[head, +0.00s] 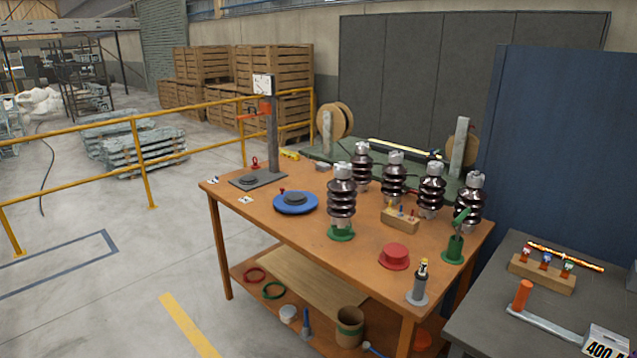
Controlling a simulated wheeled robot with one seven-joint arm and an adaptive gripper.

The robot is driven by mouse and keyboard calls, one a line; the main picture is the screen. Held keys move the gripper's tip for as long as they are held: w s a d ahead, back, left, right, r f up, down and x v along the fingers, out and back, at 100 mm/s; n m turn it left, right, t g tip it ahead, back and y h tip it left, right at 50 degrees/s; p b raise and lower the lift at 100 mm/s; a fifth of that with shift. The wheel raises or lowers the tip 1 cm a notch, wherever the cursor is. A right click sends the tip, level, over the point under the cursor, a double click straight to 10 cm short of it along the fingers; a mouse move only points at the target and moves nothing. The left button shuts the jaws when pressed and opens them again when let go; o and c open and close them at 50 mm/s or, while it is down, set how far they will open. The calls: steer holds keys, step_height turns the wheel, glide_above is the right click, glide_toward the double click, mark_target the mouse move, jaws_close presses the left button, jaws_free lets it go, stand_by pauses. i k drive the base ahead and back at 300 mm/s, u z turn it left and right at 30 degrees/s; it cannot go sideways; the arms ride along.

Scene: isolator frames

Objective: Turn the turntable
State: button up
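The turntable (295,208) is a round blue disc on the wooden table, toward its left front edge. A grey round piece (294,199) sits on its middle, and a small red knob (282,190) shows at its back left. A dark insulator (341,198) on a green base stands to the right of it, apart from the disc. My gripper does not show in the head view.
The wooden table (300,234) also carries a grey stand with a dial (263,84), several dark insulators, a red cap (395,256) and a green clamp (456,240). A grey bench (480,300) is at right. Floor at left front is clear.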

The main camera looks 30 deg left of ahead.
mark_target(293, 202)
steer(key=u, duration=0.15)
steer(key=i, duration=0.6)
steer(key=u, duration=0.85)
steer(key=i, duration=0.45)
steer(key=u, duration=0.45)
